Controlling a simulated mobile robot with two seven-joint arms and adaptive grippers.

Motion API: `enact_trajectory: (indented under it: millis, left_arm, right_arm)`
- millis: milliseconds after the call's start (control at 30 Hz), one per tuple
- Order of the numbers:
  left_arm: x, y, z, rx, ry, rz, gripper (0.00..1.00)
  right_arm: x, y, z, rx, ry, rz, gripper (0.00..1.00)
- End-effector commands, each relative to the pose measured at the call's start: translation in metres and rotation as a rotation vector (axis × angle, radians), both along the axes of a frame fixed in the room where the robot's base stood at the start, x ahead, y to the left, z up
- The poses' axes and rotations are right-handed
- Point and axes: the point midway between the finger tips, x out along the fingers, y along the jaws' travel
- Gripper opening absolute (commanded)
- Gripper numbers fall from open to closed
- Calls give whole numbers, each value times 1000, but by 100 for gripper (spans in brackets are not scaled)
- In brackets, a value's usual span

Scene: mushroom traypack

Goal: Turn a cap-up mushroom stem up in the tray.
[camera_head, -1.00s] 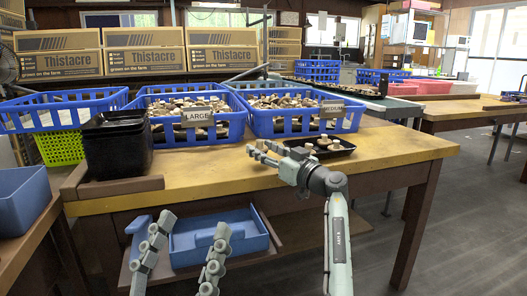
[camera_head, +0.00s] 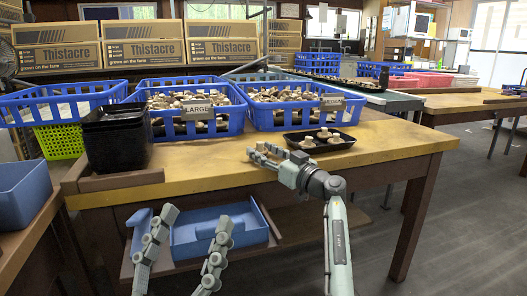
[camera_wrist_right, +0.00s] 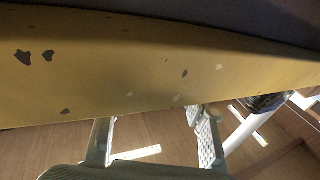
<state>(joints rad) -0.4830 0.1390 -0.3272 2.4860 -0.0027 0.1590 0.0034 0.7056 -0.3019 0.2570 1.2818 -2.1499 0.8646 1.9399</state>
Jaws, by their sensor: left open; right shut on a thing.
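The black tray (camera_head: 346,146) lies on the yellow table, in front of the right blue basket. A few pale mushrooms (camera_head: 307,142) are in it; their caps and stems are too small to tell apart surely. My right gripper (camera_head: 262,154) is left of and nearer than the tray, over the table's front part. It is shut on what seems a small pale mushroom, largely hidden by the fingers. In the right wrist view its fingers (camera_wrist_right: 155,128) show at the table edge, and the held thing is not visible. My left gripper (camera_head: 196,220) is open and empty, in front of the table.
Blue baskets of mushrooms, labelled LARGE (camera_head: 233,124) and MEDIUM (camera_head: 265,122), stand behind. A stack of black trays (camera_head: 116,140) is at the left. A blue bin (camera_head: 190,252) sits on the shelf below.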

Motion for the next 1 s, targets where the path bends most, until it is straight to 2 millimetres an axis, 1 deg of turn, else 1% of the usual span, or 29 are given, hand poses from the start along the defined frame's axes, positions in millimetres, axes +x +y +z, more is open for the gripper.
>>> enact_trajectory:
  millis: [233, 267, 400, 467, 767, 867, 967, 1000]
  left_arm:
    - [0, 0, 5, 0, 0, 0, 62]
    - [0, 0, 5, 0, 0, 0, 62]
    - [0, 0, 4, 0, 0, 0, 62]
    - [0, 0, 4, 0, 0, 0, 62]
    - [0, 0, 4, 0, 0, 0, 62]
    - [0, 0, 4, 0, 0, 0, 62]
    - [0, 0, 4, 0, 0, 0, 62]
    - [0, 0, 4, 0, 0, 0, 62]
  right_arm:
    - [0, 0, -4, 0, 1, 0, 31]
    - [0, 0, -5, 0, 1, 0, 46]
    - [0, 0, -5, 0, 0, 0, 63]
    - [0, 0, -5, 0, 0, 0, 69]
    - [0, 0, -4, 0, 0, 0, 69]
    - [0, 0, 5, -2, -3, 0, 69]
    - [0, 0, 20, -2, -3, 0, 69]
    - [0, -1, 29, -3, -5, -1, 69]
